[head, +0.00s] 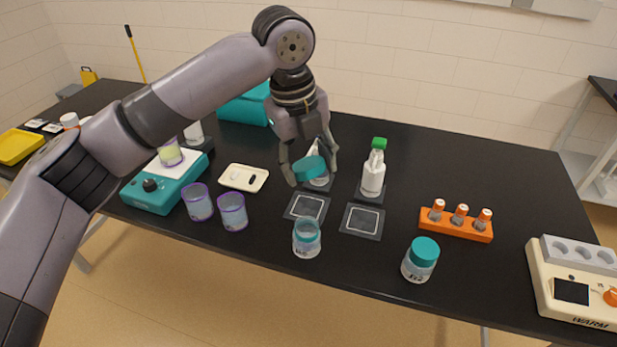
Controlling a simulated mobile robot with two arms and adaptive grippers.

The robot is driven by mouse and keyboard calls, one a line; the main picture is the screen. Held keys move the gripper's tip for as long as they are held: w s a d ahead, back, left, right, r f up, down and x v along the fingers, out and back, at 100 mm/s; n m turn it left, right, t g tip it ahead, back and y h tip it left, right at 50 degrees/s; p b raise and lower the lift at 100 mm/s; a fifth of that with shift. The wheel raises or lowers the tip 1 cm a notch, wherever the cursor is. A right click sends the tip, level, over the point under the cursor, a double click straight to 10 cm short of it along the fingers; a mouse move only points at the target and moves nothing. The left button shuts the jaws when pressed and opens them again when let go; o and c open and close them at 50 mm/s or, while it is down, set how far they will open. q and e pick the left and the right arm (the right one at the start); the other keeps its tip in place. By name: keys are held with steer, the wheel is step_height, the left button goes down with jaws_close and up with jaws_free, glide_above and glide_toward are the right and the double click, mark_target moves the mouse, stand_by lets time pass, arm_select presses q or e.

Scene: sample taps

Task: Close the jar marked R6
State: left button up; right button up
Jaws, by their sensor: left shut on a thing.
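My left gripper (309,172) reaches over the table from the left and is shut on a teal lid (309,168). The lid is tilted and held above the tabletop, behind the front jar. An open clear jar (306,240) with a teal rim stands upright near the front edge, below and in front of the gripper, apart from the lid. A second jar (419,262) with a teal lid on stands to the right. The markings on both jars are too small to read. My right gripper is not in view.
Two dark square pads (361,221) lie behind the open jar. A green-capped white bottle (373,175) stands right of the gripper; another bottle is partly hidden behind it. Purple-rimmed cups (233,212), a white tray (243,178), an orange vial rack (456,225) and a device (574,285) stand around.

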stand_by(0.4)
arm_select(q)
steer(key=s+a+f+n+y, duration=0.1)
steer(key=s+a+f+n, duration=0.1)
steer(key=a+n, duration=0.4)
steer(key=s+a+f+n+y, duration=0.1)
steer(key=s+a+f+n, duration=0.2)
steer(key=n, duration=1.1)
steer(key=s+a+f+n+y, duration=0.1)
steer(key=a+f+n, duration=0.4)
steer(key=a+n, duration=0.5)
steer(key=shift+s+g, duration=0.4)
steer(key=shift+s, duration=0.4)
steer(key=shift+a, duration=0.1)
